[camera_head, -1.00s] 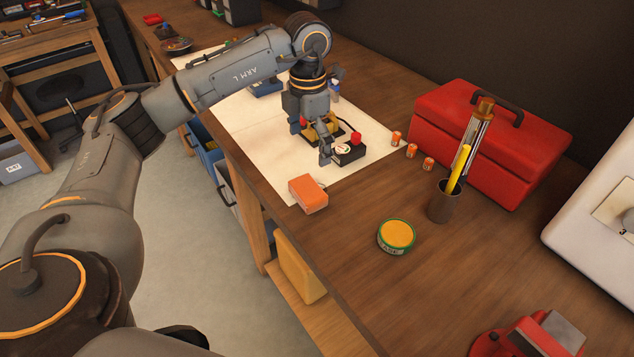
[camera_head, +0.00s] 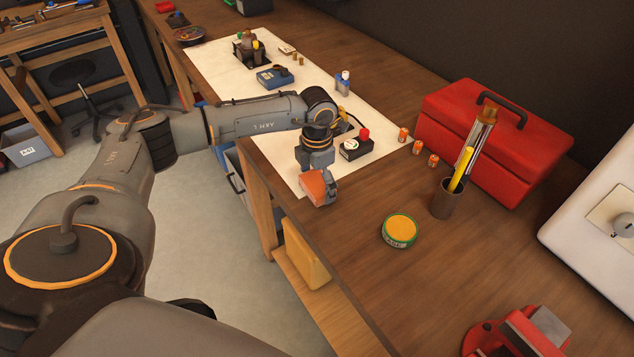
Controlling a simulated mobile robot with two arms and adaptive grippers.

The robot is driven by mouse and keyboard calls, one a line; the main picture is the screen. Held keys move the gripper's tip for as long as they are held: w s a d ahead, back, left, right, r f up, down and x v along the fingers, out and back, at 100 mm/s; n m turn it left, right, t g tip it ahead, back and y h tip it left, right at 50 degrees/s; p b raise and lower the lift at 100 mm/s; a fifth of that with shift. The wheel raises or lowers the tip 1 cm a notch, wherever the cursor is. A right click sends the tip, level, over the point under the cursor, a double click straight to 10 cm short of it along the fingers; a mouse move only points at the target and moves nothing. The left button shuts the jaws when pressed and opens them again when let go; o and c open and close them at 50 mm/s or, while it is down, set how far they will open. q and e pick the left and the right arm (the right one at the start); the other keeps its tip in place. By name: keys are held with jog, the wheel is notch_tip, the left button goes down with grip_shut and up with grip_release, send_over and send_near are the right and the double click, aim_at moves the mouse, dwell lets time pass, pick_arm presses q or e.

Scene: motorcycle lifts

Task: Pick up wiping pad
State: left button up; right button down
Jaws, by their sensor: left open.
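The wiping pad, seemingly the small orange-red block (camera_head: 312,188), lies at the near corner of the white mat (camera_head: 283,167) on the workbench. My left gripper (camera_head: 320,178) points down right over the pad, with its fingers around or just beside it. The gripper is open, and it hides the pad's upper and right parts. I cannot tell whether the fingers touch the pad. My right gripper is not in view.
A black box with a red button (camera_head: 356,146) sits just right of my gripper. Several small orange cans (camera_head: 417,147), a red toolbox (camera_head: 500,135), a pen cup (camera_head: 445,199) and a green-rimmed tin (camera_head: 399,230) stand further right. The bench's front edge is close by.

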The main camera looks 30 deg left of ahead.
aim_at(316, 183)
pick_arm(q)
jog(key=c, duration=0.8)
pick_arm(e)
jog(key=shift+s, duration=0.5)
pick_arm(q)
jog(key=shift+r, duration=0.1)
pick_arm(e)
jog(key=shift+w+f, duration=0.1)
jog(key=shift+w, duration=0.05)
pick_arm(q)
jog(key=shift+w+r+b, duration=0.1)
jog(key=shift+r+b, duration=0.35)
jog(key=shift+b, duration=0.15)
jog(key=r, duration=0.1)
jog(key=r+b, duration=0.1)
jog(key=shift+s+d+r, duration=0.1)
jog(key=shift+s+r, duration=0.2)
jog(key=shift+s, duration=0.05)
jog(key=s+d+r+b, duration=0.2)
jog(key=s+r, duration=0.2)
jog(key=s, duration=0.2)
jog(key=s+d+r+b, duration=0.2)
jog(key=s+r+b, duration=0.1)
jog(key=s+r, duration=0.2)
jog(key=shift+s+d+r, duration=0.2)
jog(key=shift+s+d, duration=0.05)
jog(key=shift+s, duration=0.6)
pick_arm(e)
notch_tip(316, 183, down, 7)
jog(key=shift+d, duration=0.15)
